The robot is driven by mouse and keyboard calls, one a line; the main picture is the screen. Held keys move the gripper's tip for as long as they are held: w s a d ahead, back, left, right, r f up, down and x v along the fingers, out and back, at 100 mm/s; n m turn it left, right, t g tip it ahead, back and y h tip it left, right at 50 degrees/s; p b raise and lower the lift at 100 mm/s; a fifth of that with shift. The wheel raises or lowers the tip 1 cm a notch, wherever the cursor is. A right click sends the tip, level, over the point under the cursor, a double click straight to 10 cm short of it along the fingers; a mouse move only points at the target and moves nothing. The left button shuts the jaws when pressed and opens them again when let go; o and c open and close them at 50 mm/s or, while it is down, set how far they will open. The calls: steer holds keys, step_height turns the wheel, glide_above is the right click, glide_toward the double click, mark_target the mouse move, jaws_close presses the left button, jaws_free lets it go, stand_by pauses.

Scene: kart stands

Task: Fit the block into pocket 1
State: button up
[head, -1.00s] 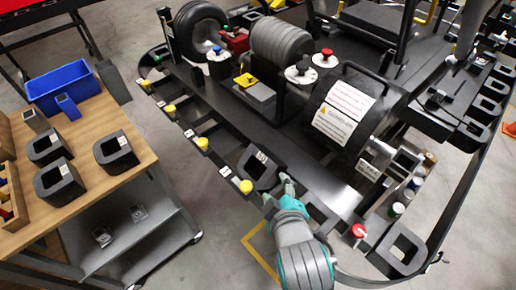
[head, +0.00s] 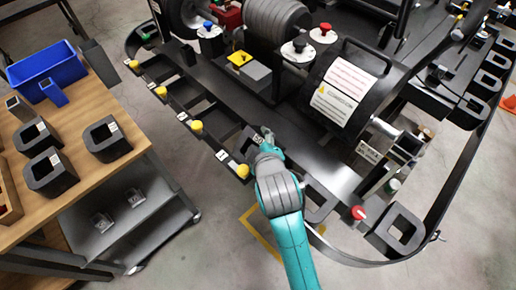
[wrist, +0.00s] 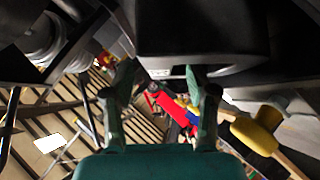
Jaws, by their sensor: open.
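A dark block (head: 247,142) with a pale label sits at the near end of the kart's side rail, by the last yellow knob (head: 242,171). My gripper (head: 266,138) is over its right side and hides much of it. In the wrist view a large dark block-like body (wrist: 200,30) fills the top middle. My gripper's two fingers (wrist: 160,78) stand apart just below its edge, with nothing clearly between them. I cannot tell whether they touch it. Several pockets (head: 205,104) line the rail. Their labels are too small to read, so I cannot tell which is pocket 1.
A wooden table (head: 100,178) at left bears several dark hollow blocks (head: 106,140) and a blue bin (head: 47,70). A drum (head: 345,95) with a warning label and a red knob (head: 358,213) stand near my arm.

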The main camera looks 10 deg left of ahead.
steer(key=shift+x, duration=1)
jaws_close()
steer(key=shift+r, duration=0.1)
